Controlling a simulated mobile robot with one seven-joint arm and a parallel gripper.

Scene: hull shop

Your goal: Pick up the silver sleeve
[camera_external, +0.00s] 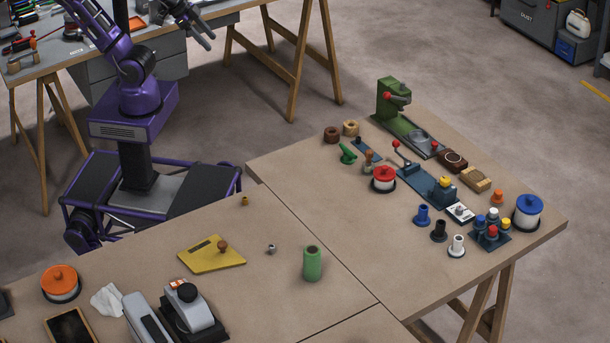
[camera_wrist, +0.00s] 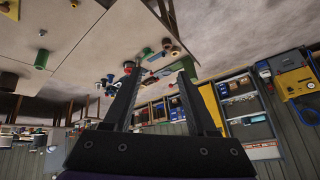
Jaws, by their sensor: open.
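The silver sleeve (camera_external: 271,249) is a small grey ring-like piece. It stands on the near table, between the yellow plate (camera_external: 212,254) and the green cylinder (camera_external: 312,264). My gripper (camera_external: 207,40) is raised at the back, well away from the sleeve. Its two fingers are apart and empty in the wrist view (camera_wrist: 159,72). The wrist view looks across the room with the tables tilted at the top, and I cannot pick out the sleeve in it for certain.
A small brass piece (camera_external: 245,201) stands near the table's back edge. An orange-lidded tub (camera_external: 60,283), a white cloth (camera_external: 107,300) and a grey device (camera_external: 190,311) are at the front left. The right table holds a green press (camera_external: 393,99) and several spools. Bare tabletop surrounds the sleeve.

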